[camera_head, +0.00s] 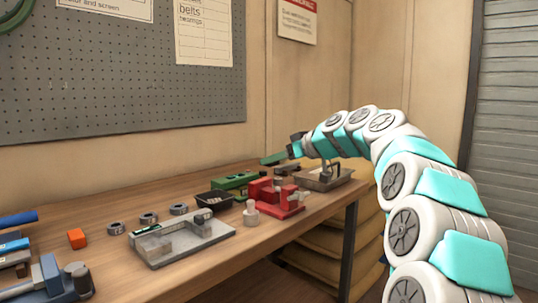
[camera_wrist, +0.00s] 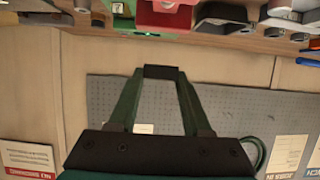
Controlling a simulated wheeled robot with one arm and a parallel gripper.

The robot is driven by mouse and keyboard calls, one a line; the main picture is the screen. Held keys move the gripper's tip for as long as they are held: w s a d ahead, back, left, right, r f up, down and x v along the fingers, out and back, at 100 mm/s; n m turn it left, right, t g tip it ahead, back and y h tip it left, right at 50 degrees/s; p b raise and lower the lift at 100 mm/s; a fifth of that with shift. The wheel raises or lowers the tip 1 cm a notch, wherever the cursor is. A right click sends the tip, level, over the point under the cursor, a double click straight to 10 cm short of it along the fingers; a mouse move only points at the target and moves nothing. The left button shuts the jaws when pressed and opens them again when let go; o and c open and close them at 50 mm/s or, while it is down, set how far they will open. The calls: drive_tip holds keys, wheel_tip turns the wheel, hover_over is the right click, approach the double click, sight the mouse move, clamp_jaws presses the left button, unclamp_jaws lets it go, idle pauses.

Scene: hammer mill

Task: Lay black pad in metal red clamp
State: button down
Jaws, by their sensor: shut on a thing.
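The red metal clamp (camera_head: 279,197) stands on the bench right of centre, with a pale round knob at its front. In the wrist view a red body (camera_wrist: 163,14), likely this clamp, shows at the top edge, cut off. My gripper (camera_head: 270,159) is above and behind the clamp, apart from it. In the wrist view its two green fingers (camera_wrist: 161,74) close in on a small black piece (camera_wrist: 160,71), likely the black pad, held between the tips. The pad cannot be made out clearly in the head view.
A green clamp (camera_head: 232,181) stands just behind-left of the red one, with a black tray (camera_head: 214,200) beside it. A metal tray (camera_head: 325,180) lies to the right under my arm. A grey plate fixture (camera_head: 183,238), several rings and an orange block (camera_head: 77,238) lie left.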

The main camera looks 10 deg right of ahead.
sight(296, 190)
wheel_tip(296, 190, down, 5)
drive_tip(key=shift+b, duration=1)
drive_tip(key=shift+f+b, duration=0.9)
drive_tip(key=shift+b, duration=0.05)
drive_tip(key=shift+f+b, duration=0.25)
drive_tip(key=shift+b, duration=0.7)
drive_tip(key=shift+c, duration=1.3)
unclamp_jaws()
drive_tip(key=v, duration=0.8)
drive_tip(key=shift+f+b, duration=0.1)
drive_tip(key=shift+b, duration=0.2)
